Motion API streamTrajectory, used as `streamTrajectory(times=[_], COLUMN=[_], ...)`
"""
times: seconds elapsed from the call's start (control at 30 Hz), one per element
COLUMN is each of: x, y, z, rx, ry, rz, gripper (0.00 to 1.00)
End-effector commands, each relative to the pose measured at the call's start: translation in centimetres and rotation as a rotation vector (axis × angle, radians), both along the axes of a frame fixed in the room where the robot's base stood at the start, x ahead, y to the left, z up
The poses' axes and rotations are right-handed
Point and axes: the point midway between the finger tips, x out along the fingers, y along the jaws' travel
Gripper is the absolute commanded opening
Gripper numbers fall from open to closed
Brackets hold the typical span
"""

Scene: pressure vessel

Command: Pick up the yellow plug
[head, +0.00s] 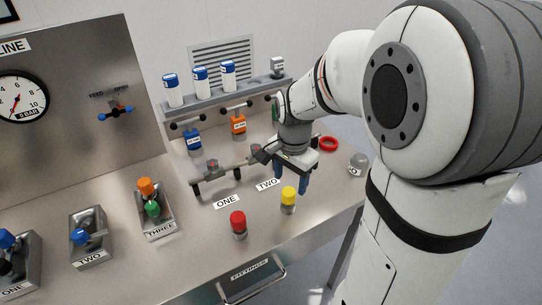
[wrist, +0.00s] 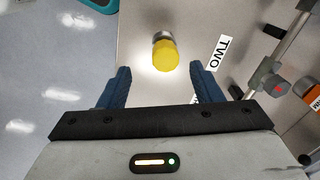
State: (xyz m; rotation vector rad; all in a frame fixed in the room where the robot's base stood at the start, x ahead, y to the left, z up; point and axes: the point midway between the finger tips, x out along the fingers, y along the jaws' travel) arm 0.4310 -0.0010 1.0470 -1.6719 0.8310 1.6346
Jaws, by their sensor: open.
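The yellow plug (head: 288,197) stands upright on the metal bench, a yellow cap on a grey metal base. In the wrist view the yellow plug (wrist: 165,56) is ahead of the fingertips, roughly centred between them. My gripper (head: 291,188) is above the bench just behind the plug in the head view, pointing down. In the wrist view my gripper (wrist: 160,75) has its two blue fingers wide apart with nothing between them. The fingers and plug are apart.
A red plug (head: 238,222) stands left of the yellow one. A pipe fitting (head: 223,171) lies behind the ONE label (head: 227,201). A FITTINGS drawer (head: 250,277) is at the front edge.

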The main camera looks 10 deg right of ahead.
Motion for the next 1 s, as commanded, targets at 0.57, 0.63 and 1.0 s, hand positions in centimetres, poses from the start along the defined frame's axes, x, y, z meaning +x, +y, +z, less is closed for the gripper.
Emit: streamTrajectory(times=[0.57,0.63,1.0], x=[1.0,1.0,1.1], y=[-0.2,-0.3,-0.3], z=[-5.9,-7.0,-8.6], rx=[0.0,0.001,0.001], ry=[0.03,0.03,0.024], rz=[-0.112,-0.112,-0.111], gripper=[0.59,0.59,0.59])
